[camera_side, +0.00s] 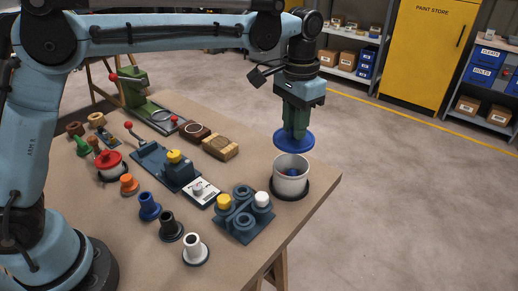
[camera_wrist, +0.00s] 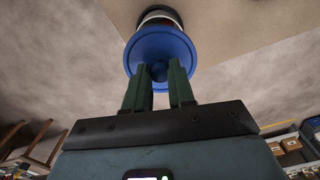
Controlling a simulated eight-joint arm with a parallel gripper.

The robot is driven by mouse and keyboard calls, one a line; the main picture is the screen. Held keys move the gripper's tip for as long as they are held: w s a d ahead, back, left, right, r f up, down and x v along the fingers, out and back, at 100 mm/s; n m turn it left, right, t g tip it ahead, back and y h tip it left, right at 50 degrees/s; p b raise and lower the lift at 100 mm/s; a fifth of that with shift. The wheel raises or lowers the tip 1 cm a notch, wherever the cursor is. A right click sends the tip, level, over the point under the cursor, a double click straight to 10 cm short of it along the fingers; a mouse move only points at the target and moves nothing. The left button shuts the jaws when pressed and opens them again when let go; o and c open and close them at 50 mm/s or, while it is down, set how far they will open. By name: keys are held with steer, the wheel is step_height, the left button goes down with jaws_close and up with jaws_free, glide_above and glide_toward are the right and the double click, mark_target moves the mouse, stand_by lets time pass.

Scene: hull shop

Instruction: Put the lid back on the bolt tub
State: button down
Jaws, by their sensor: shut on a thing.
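My gripper (camera_side: 293,133) is shut on a blue round lid (camera_side: 294,141) and holds it over the bolt tub. In the wrist view the fingers (camera_wrist: 161,72) close on the middle of the blue lid (camera_wrist: 143,50). The bolt tub (camera_side: 290,184) is white and open, on a dark round base near the table's right corner. Something blue shows inside it. The lid is above the tub's rim and apart from it in the side view. In the wrist view the lid hides most of the tub (camera_wrist: 160,10).
A blue-grey holder (camera_side: 243,229) with a yellow and a white piece stands left of the tub. Several coloured knobbed pieces, a brush (camera_side: 220,148) and a red pot (camera_side: 110,163) stand farther left. The table (camera_side: 310,210) ends just right of the tub.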

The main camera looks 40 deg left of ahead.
steer(key=shift+f, duration=3.05)
steer(key=shift+f, duration=0.15)
steer(key=shift+c, duration=2)
jaws_free()
steer(key=shift+r, duration=3.5)
